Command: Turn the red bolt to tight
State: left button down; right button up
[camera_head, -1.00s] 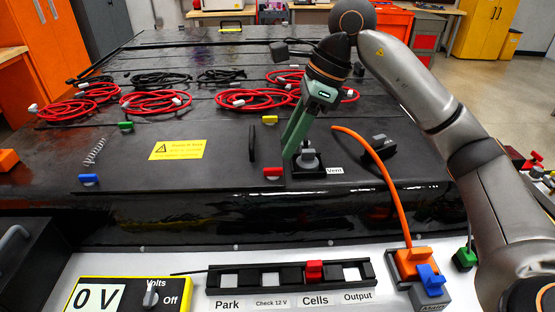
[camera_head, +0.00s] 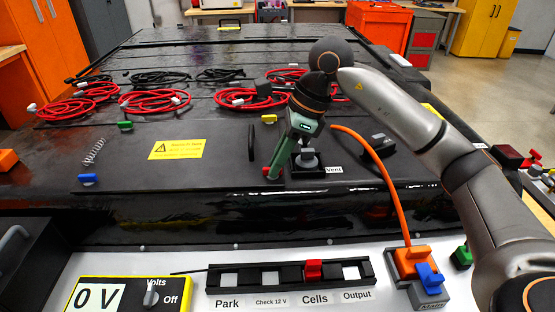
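The red bolt (camera_head: 267,173) sits near the front edge of the black pack lid, left of the black Vent fitting. It is partly hidden by my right gripper (camera_head: 276,172). The green fingers slant down and left, with their tips at the bolt. I cannot tell whether they touch or grip it, or how far apart they are. My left gripper is not in view.
A blue bolt (camera_head: 88,180), a green bolt (camera_head: 125,126) and a yellow bolt (camera_head: 269,119) stand on the lid. The Vent fitting (camera_head: 308,163) is close right of the fingers, beside an orange cable (camera_head: 375,164). A labelled strip (camera_head: 290,275) lies in front.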

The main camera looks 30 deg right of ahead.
grip_shut()
jog(key=shift+m, duration=0.3)
jog(key=m+b, duration=0.1)
jog(key=m, duration=0.1)
jog(key=m+t+h, duration=0.1)
jog(key=m, duration=0.1)
jog(key=shift+s+a+t+b, duration=0.2)
jog(key=shift+t+b, duration=0.1)
jog(key=shift+b, duration=0.1)
jog(key=m, duration=0.2)
jog(key=m+h+b, duration=0.1)
jog(key=m, duration=0.1)
jog(key=shift+a+t+h, duration=0.15)
jog(key=shift+t+h, duration=0.15)
jog(key=shift+t, duration=0.1)
jog(key=m+h, duration=0.1)
jog(key=m, duration=0.2)
jog(key=shift+a+m+b, duration=0.15)
jog(key=shift+m+b, duration=0.25)
jog(key=shift+m+h, duration=0.7)
jog(key=shift+m, duration=0.5)
jog(key=shift+a+m+h+p, duration=0.15)
jog(key=shift+m+h+p, duration=0.45)
jog(key=shift+m, duration=0.7)
